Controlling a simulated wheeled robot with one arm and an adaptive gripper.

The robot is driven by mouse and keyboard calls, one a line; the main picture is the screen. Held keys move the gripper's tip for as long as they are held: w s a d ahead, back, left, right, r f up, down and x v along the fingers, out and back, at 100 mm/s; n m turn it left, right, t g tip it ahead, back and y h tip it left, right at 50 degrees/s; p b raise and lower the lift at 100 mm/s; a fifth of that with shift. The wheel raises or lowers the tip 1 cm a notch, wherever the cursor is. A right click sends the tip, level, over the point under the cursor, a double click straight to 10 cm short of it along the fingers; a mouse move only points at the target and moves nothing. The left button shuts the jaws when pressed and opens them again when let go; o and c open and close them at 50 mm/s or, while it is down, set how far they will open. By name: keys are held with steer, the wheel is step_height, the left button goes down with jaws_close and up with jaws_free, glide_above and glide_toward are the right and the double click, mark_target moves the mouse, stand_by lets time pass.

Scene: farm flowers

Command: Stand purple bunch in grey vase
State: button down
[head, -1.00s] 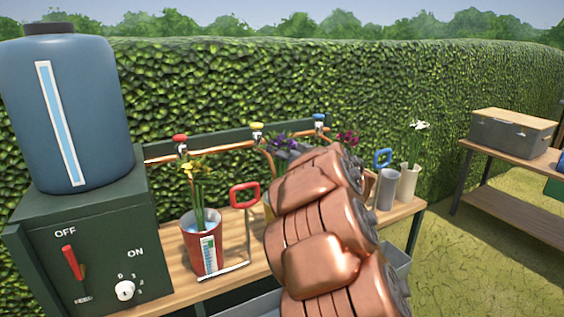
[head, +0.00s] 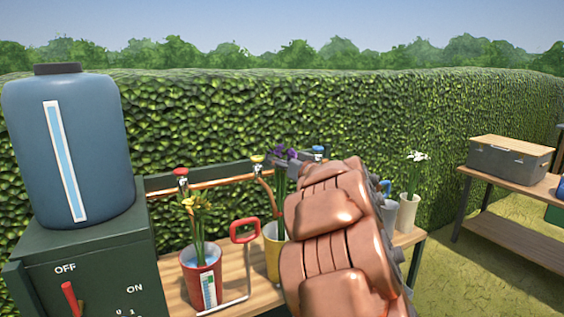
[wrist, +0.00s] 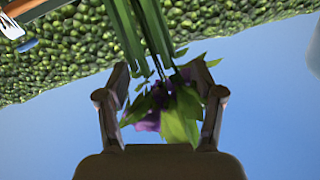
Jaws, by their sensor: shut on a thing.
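The purple bunch (head: 284,154) has violet blooms and long green stems. My gripper (head: 304,161) is shut on it near the blooms, and the stems hang down over the yellow bucket (head: 272,254). I cannot tell whether the stem ends are still inside the bucket. In the wrist view, the bunch (wrist: 180,118) sits between the two fingers of my gripper (wrist: 162,105), with the stems running to the top of the picture. The grey vase (head: 389,213) stands farther right on the bench, partly hidden by my copper arm.
A red bucket (head: 203,282) with yellow flowers and a red-handled frame (head: 244,232) stand left. A cream vase (head: 408,212) with white flowers stands beside the grey vase. Taps (head: 182,174) on a copper pipe line the back. A blue tank (head: 70,150) is far left.

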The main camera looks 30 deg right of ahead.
steer(key=shift+r+p, duration=5.1)
steer(key=shift+p, duration=0.5)
steer(key=shift+a, duration=0.1)
